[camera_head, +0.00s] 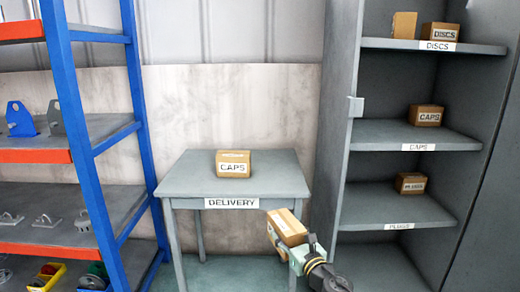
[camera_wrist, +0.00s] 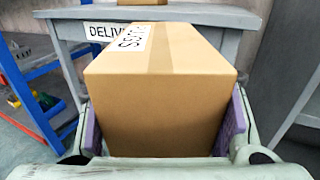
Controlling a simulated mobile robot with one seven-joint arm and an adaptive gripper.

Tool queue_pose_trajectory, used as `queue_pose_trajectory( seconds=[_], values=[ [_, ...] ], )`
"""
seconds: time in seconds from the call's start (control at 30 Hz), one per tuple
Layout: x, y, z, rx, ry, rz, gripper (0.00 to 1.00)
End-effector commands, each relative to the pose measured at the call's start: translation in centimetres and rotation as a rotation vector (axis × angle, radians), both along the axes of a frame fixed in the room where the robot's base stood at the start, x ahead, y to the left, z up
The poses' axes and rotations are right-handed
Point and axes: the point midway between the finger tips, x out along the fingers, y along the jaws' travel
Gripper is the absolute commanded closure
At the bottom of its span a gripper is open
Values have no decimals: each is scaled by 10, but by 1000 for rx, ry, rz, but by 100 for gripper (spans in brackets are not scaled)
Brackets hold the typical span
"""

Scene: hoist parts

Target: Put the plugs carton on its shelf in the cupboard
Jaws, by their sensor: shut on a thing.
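My gripper (camera_head: 292,246) is shut on a brown carton (camera_head: 286,226), low in front of the delivery table's right front corner. In the wrist view the held carton (camera_wrist: 160,110) sits between the two purple finger pads, with a white label on its top left; its lettering is partly out of sight and I cannot read it surely. The open grey cupboard (camera_head: 345,140) stands to the right of my gripper. Its low shelf (camera_head: 375,212) has a PLUGS label and holds one small carton (camera_head: 410,183) at the back; the front left is bare.
A CAPS carton (camera_head: 234,163) stands on the delivery table (camera_head: 180,180). The caps shelf (camera_head: 375,135) holds one carton (camera_head: 426,115); the discs shelf (camera_head: 385,43) holds two. A blue and orange rack (camera_head: 75,110) stands at the left. The cupboard's left side panel is an upright edge.

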Motion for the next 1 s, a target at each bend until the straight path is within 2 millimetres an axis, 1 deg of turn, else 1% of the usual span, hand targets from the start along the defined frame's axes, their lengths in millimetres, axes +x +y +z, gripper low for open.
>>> queue_pose_trajectory(
  seconds=[0.03, 0.17, 0.2, 0.23, 0.33, 0.4, 0.5, 0.6, 0.67, 0.73, 1.0],
  values=[
    [0, -2, -21, 12, 3, -37, 86],
    [-4, -2, -73, 11, 4, -128, 86],
    [-7, -1, -89, 11, 4, -158, 86],
    [-9, 2, -101, 10, 4, -179, 86],
    [-20, 17, -140, 9, 4, -248, 86],
    [-30, 34, -163, 6, 3, -295, 86],
    [-42, 56, -181, 5, 0, -340, 86],
    [-52, 73, -190, 5, -2, -373, 86],
    [-55, 79, -193, 2, -3, -384, 86],
    [-57, 83, -194, -2, -4, -389, 86],
    [-58, 84, -195, -5, -6, -389, 86]
  ],
)
